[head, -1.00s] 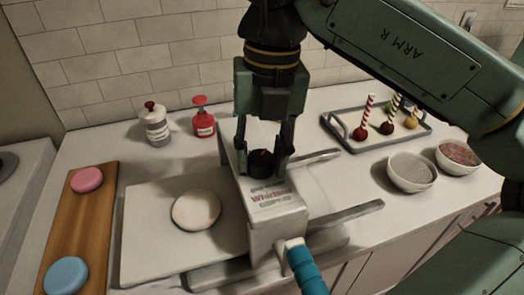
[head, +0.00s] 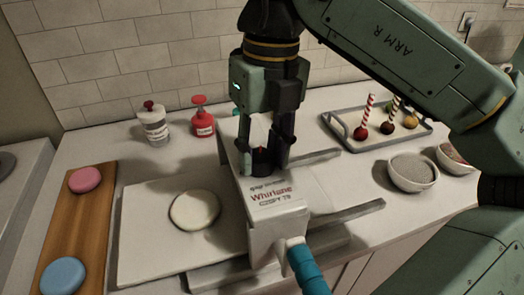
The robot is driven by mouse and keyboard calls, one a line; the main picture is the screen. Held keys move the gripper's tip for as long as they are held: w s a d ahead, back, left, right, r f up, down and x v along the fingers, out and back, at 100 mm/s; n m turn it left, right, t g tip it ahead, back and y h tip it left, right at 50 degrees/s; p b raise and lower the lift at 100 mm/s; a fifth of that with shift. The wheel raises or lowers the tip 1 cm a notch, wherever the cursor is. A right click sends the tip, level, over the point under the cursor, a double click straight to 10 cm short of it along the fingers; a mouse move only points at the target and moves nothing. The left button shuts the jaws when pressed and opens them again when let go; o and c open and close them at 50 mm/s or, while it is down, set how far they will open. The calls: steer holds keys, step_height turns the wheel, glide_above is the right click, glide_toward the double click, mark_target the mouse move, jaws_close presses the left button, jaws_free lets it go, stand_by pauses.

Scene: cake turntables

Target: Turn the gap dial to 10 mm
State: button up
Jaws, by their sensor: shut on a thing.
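The gap dial (head: 261,161) is a small black knob with a red pointer mark on top of a pale grey machine (head: 277,211) labelled "Whirlane". My gripper (head: 262,158) points down over it, one finger on each side, shut on the dial. The dial's scale is too small to read and partly hidden by the fingers. A pale round disc of dough (head: 194,210) lies on the white board (head: 150,255) left of the machine. A blue crank handle (head: 306,270) sticks out at the machine's front.
A wooden board (head: 78,225) with pink and blue discs lies at the left. A red bottle (head: 202,120) and a grey bottle (head: 154,128) stand behind. A grey tray (head: 345,140) with cake pops and bowls (head: 412,173) stand at the right.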

mark_target(265, 154)
steer(key=shift+n+p, duration=0.35)
steer(key=shift+n, duration=1.65)
steer(key=o, duration=1.2)
steer(key=shift+c, duration=0.2)
steer(key=r, duration=0.7)
steer(key=shift+w+d+r, duration=0.2)
steer(key=shift+w+r, duration=0.05)
